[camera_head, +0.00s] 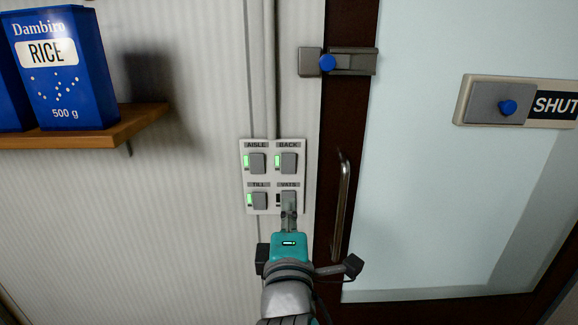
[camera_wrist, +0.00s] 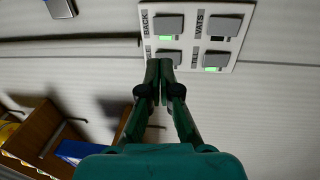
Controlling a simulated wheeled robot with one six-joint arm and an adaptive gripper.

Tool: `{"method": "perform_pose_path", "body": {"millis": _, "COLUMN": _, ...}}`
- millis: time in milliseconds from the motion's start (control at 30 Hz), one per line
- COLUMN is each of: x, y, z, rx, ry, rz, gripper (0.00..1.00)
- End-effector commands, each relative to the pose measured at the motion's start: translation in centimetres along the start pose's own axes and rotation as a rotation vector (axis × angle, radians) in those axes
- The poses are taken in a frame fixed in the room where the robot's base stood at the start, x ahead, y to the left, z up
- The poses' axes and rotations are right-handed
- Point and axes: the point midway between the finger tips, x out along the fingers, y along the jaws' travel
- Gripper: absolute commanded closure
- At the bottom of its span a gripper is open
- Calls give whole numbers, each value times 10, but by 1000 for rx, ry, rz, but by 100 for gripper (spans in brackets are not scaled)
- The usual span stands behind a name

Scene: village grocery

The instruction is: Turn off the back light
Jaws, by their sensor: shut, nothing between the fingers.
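A pale switch panel (camera_head: 273,176) on the wall holds several grey rocker switches with labels. The BACK switch (camera_head: 289,163) is at its upper right, and its small indicator is lit green. The BACK switch also shows in the wrist view (camera_wrist: 167,24) at the panel's upper left. The VATS switch (camera_head: 288,196) is below BACK, with a dark indicator. The AISLE switch (camera_head: 257,163) and TILL switch (camera_head: 259,200) have green indicators. My gripper (camera_head: 289,214) is shut and empty, its tips overlapping the lower edge of VATS; I cannot tell whether they touch it.
A door with a dark frame, a vertical handle (camera_head: 341,210) and a bolt with a blue knob (camera_head: 350,62) is right of the panel. A wooden shelf (camera_head: 85,134) with blue rice packs (camera_head: 65,70) juts out at left. A conduit (camera_head: 262,70) runs up the wall.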

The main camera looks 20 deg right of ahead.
Motion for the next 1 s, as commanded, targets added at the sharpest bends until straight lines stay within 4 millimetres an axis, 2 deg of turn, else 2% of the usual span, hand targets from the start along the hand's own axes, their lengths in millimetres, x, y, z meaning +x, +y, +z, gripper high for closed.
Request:
{"method": "perform_pose_path", "body": {"millis": 300, "x": 1, "y": 0, "z": 0, "rx": 0, "ry": 0, "rz": 0, "gripper": 100}}
{"method": "perform_pose_path", "body": {"millis": 467, "x": 12, "y": 0, "z": 0, "rx": 0, "ry": -1, "rz": 1, "gripper": 100}}
{"method": "perform_pose_path", "body": {"millis": 1000, "x": 106, "y": 0, "z": 1, "rx": 0, "ry": -1, "rz": 0, "gripper": 100}}
